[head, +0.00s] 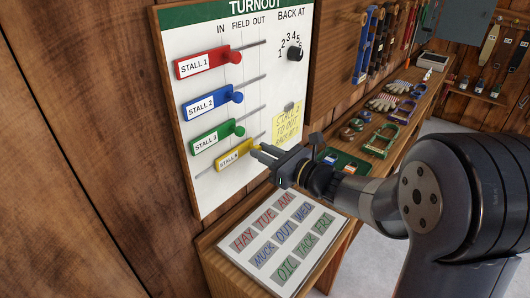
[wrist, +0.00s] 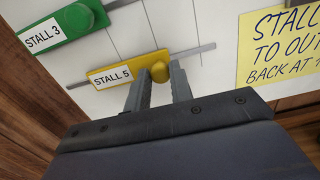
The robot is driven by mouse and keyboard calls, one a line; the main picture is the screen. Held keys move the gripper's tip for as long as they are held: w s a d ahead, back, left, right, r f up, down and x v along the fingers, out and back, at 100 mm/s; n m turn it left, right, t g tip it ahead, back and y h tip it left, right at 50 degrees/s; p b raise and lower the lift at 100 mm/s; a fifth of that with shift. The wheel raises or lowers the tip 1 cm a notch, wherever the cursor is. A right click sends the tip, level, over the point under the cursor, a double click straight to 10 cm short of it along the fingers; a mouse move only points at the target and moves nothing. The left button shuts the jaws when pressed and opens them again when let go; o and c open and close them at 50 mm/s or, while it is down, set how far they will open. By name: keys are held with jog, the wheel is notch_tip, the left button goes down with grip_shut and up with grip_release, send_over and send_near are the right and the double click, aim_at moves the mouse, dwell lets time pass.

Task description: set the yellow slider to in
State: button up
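Bare rail shows on both sides of the slider. My gripper (head: 258,153) reaches in from the right. In the wrist view my gripper's two fingers (wrist: 161,78) stand close against either side of the yellow knob, with a gap about its width. The fingers partly hide the knob in the head view.
The red (head: 200,62), blue (head: 208,103) and green (head: 214,136) sliders sit above. A yellow note (head: 287,127) is right of the slider. A dial (head: 295,54) is at upper right. A lettered panel (head: 318,222) lies below my gripper. A bench with tack runs right.

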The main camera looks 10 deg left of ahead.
aim_at(233, 157)
grip_shut()
jog(key=s+a+b, duration=0.2)
jog(key=s, duration=0.1)
jog(key=s+a+b, duration=0.1)
jog(key=s, duration=0.1)
dwell(0.4)
jog(key=shift+o, duration=2.4)
grip_release()
jog(key=shift+s, duration=0.1)
